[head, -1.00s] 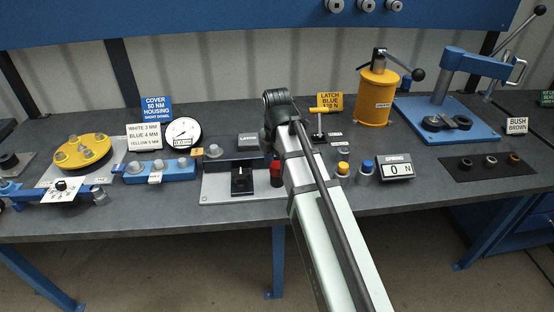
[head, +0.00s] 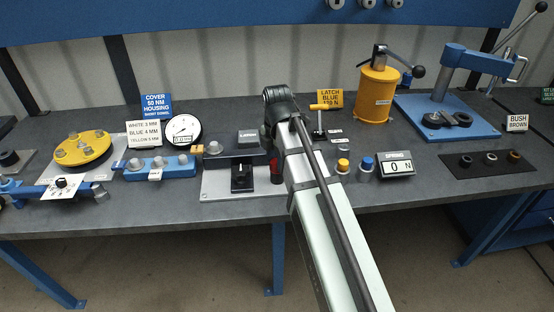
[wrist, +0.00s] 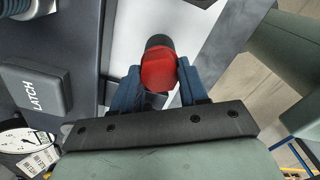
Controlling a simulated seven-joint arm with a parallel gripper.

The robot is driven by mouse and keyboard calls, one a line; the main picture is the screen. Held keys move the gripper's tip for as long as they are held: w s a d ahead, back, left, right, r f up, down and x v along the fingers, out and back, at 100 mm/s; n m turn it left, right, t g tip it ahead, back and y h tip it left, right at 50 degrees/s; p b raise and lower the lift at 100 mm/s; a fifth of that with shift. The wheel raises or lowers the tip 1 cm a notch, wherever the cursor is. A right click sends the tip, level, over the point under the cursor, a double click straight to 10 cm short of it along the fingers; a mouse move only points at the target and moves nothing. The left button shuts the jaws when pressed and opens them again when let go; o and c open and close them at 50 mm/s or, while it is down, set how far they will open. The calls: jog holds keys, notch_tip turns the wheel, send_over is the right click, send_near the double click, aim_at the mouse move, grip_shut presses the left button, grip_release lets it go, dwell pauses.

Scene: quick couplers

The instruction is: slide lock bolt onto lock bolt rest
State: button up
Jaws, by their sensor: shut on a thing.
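In the wrist view my gripper (wrist: 159,66) has its blue fingers closed on the sides of a red-headed part (wrist: 158,72), which I take for the lock bolt. A dark round end (wrist: 158,41) shows just beyond the red head. In the head view its red side (head: 276,166) shows beside my arm, over the right part of a light metal plate (head: 212,188). My forearm hides part of it and the fingers. A black block (head: 242,179) with a slot stands on the plate to its left. I cannot tell which part is the lock bolt rest.
A yellow-handled lever (head: 319,121) stands behind my arm.

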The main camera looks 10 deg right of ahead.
jog(key=c, duration=0.4)
jog(key=shift+r, duration=0.25)
jog(key=shift+r, duration=2.6)
jog(key=shift+r, duration=0.15)
jog(key=shift+r, duration=1.85)
